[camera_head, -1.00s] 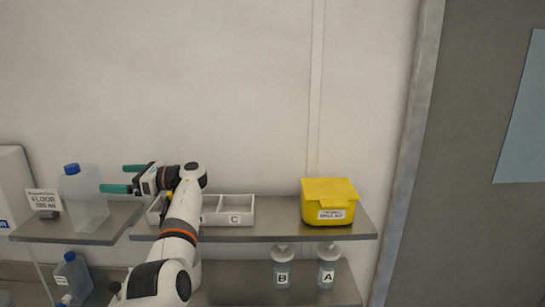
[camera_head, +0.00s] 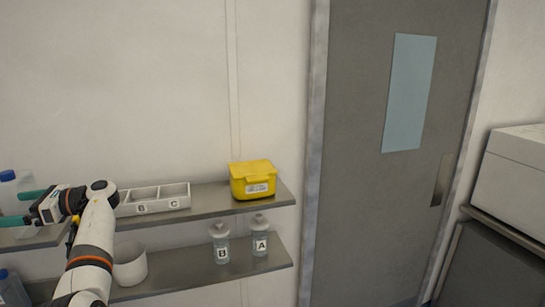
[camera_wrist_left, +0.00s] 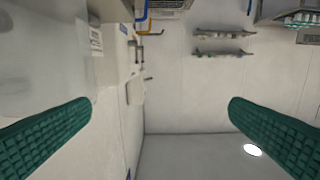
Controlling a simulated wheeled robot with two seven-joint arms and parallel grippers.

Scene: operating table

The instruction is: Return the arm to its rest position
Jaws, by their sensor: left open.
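My left arm comes in from the lower left of the head view. Its left gripper (camera_head: 22,207) points left at the height of the upper shelf, with its green fingers apart and nothing between them. A translucent shape, perhaps the blue-capped bottle, fills the upper left of that view. My right gripper is in neither view.
The upper shelf (camera_head: 215,201) holds a white divided tray (camera_head: 152,199) and a yellow box (camera_head: 253,179). The lower shelf (camera_head: 185,280) holds a white cup (camera_head: 130,265), bottle B (camera_head: 221,244) and bottle A (camera_head: 260,240). A blue-capped bottle (camera_head: 8,187) stands at the left edge. A grey door (camera_head: 350,200) is right.

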